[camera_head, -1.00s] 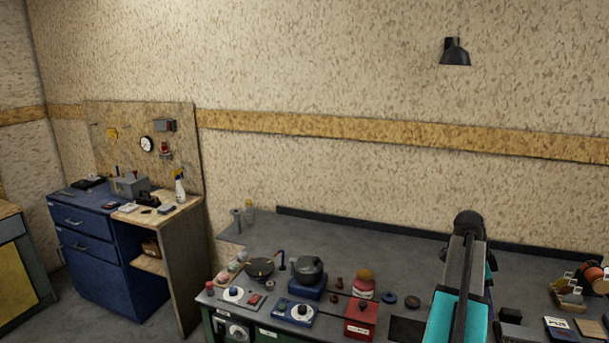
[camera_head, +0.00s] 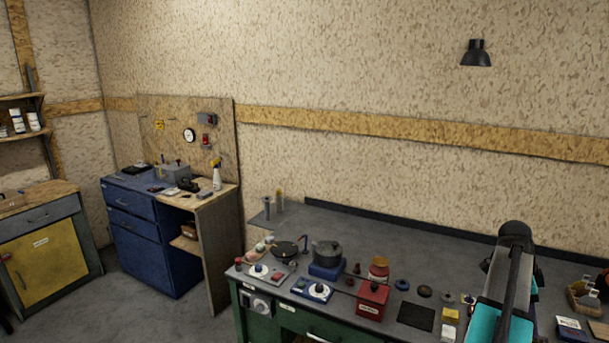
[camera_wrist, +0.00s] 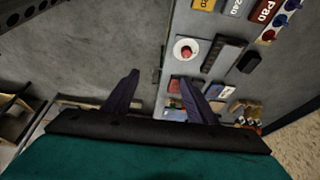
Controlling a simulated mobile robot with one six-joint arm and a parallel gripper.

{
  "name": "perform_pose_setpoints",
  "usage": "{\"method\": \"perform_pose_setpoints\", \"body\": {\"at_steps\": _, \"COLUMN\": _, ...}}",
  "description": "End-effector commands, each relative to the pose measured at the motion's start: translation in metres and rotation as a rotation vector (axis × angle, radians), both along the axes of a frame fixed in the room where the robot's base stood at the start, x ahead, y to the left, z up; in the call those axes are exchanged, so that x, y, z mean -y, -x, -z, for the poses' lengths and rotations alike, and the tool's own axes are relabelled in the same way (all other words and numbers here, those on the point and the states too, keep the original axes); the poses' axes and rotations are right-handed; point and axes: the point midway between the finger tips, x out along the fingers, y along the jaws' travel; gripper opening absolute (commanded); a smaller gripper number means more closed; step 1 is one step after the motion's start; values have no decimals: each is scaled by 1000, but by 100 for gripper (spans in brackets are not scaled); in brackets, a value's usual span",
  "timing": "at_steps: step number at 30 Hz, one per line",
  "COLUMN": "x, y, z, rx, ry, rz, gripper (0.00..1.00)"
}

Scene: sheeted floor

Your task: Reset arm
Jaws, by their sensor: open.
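My gripper (camera_wrist: 162,92) shows in the wrist view with its two dark fingers spread apart and nothing between them. Below the fingers are the grey floor and the edge of a grey bench top (camera_wrist: 215,25) with small items on it. In the head view my arm rises at the lower right in front of the workbench (camera_head: 400,236). The gripper itself cannot be made out in the head view.
The workbench holds a pot (camera_head: 327,254), a dark pan (camera_head: 285,248), a red box (camera_head: 372,299) and a black mat (camera_head: 416,316). A blue drawer cabinet (camera_head: 150,240) and a yellow-door cabinet (camera_head: 45,265) stand left. Floor (camera_head: 150,315) between them is clear.

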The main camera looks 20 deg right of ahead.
Motion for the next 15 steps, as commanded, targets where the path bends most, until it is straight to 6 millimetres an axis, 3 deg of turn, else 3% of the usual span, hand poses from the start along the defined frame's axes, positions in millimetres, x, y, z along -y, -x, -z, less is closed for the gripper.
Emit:
{"method": "perform_pose_setpoints", "body": {"at_steps": 3, "x": 0, "y": 0, "z": 0, "rx": 0, "ry": 0, "rz": 1, "gripper": 52}}
{"method": "perform_pose_setpoints", "body": {"at_steps": 15, "x": -20, "y": -39, "z": 22, "rx": -10, "ry": -17, "rz": -65, "gripper": 52}}
